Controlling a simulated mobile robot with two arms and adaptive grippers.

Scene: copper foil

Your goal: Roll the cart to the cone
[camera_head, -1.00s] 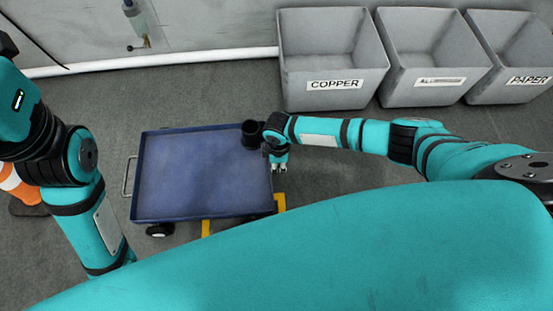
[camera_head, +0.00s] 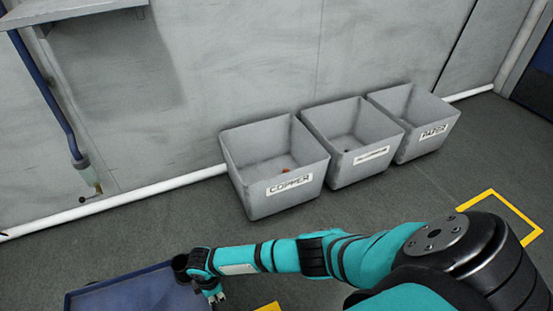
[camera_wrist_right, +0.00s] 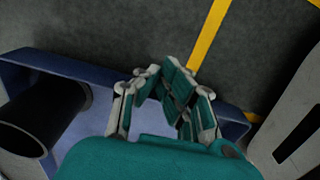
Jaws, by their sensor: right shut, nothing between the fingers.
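The blue flat-topped cart (camera_head: 130,292) shows only in part at the bottom left of the head view. Its blue rim (camera_wrist_right: 95,70) also crosses the right wrist view. My right gripper (camera_head: 217,297) is at the cart's right edge, beside a dark cylinder (camera_head: 181,264) at the cart's corner. In the wrist view the right gripper (camera_wrist_right: 168,75) is shut and empty, its fingers over the rim; whether they touch it I cannot tell. The cart's handle and wheels are out of view. The cone and my left gripper are not in view now.
Grey bins labelled COPPER (camera_head: 240,185), an unclear label (camera_head: 335,170) and PAPER (camera_head: 412,148) stand along the wall. A small orange thing (camera_head: 285,170) lies in the copper bin. A yellow floor marking (camera_head: 535,237) is at right. Grey floor before the bins is clear.

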